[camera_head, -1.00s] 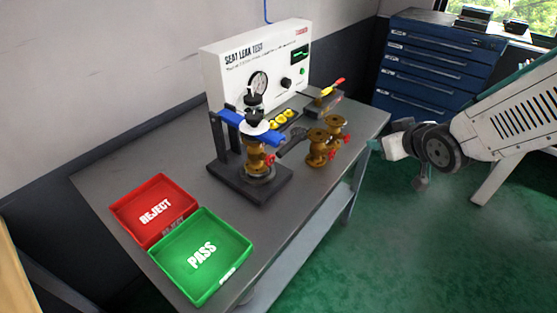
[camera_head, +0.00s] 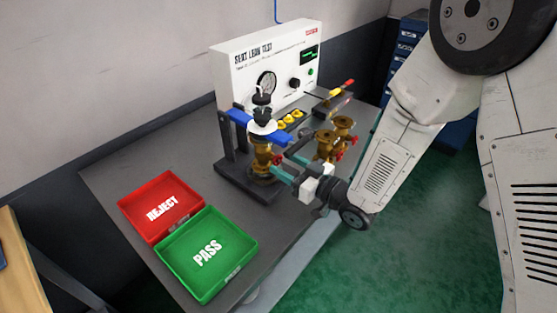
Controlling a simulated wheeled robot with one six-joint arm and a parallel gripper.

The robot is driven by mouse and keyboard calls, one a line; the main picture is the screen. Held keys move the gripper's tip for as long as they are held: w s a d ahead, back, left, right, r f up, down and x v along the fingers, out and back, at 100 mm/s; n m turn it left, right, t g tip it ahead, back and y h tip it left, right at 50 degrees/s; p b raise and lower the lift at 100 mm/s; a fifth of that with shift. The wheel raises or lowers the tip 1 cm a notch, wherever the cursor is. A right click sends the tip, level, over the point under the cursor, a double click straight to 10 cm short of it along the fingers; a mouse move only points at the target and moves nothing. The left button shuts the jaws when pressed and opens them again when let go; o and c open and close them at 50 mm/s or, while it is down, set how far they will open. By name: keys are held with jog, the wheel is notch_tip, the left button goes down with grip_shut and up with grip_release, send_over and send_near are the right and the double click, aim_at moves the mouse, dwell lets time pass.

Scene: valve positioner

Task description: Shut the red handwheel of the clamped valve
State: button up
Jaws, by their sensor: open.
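The clamped valve (camera_head: 262,160) is a brass body standing upright in a dark test fixture, under a blue clamp bar (camera_head: 270,133). Its small red handwheel (camera_head: 277,159) faces right, towards my gripper. My gripper (camera_head: 281,164) has two teal fingers, spread apart and empty. The fingertips reach in from the right on either side of the red handwheel in the picture. I cannot tell whether they touch it.
Two more brass valves (camera_head: 334,138) with red handwheels stand close behind my gripper. A white seat leak test panel (camera_head: 262,65) backs the fixture. A red reject tray (camera_head: 160,205) and a green pass tray (camera_head: 207,254) lie on the grey bench (camera_head: 122,160) in front.

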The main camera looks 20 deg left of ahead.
aim_at(279, 161)
jog(key=shift+x, duration=1.6)
jog(key=c, duration=1)
jog(key=shift+o, duration=0.2)
